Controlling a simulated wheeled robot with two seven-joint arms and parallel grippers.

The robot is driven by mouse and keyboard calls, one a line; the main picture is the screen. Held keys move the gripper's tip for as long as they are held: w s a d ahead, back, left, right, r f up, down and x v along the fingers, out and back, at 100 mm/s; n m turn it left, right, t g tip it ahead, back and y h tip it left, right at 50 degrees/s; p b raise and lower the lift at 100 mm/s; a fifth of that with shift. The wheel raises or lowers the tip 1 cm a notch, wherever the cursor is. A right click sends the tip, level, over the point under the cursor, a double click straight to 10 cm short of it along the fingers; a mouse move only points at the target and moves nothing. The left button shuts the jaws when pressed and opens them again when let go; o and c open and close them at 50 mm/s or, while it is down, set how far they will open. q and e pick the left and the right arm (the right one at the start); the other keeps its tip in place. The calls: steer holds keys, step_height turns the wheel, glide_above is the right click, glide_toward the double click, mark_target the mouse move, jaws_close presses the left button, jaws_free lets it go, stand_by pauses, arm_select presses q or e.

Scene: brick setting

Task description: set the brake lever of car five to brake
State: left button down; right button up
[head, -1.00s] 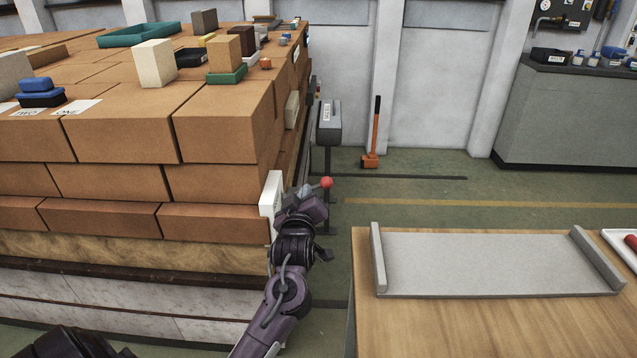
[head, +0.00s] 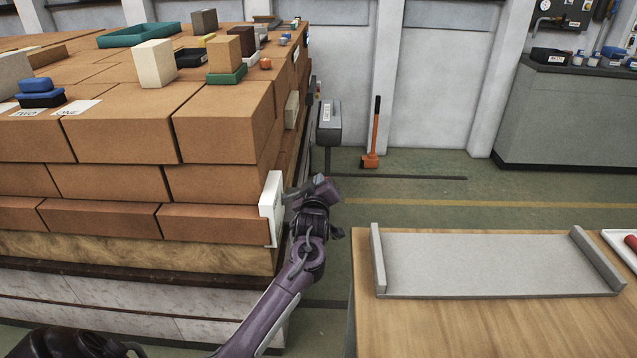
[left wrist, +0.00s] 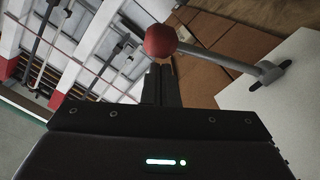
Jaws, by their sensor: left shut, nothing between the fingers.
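The brake lever shows in the left wrist view as a red ball knob (left wrist: 160,41) on a grey rod (left wrist: 222,61). The rod comes out of a dark slot in a white plate (left wrist: 296,80). A white plate at the brick stack's right corner also shows in the head view (head: 270,208). My left gripper (head: 320,186) is beside that plate and hides the knob there. In the left wrist view its fingers (left wrist: 160,74) are shut and empty, with their tips close to the knob. I cannot tell whether they touch it. The right gripper is not in view.
The large brick stack (head: 120,125) fills the left. A wooden table (head: 450,325) with a grey tray (head: 480,262) stands at the right. Green floor is free between stack and table.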

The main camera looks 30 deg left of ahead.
arm_select(q)
steer(key=shift+d+f, duration=0.1)
stand_by(0.3)
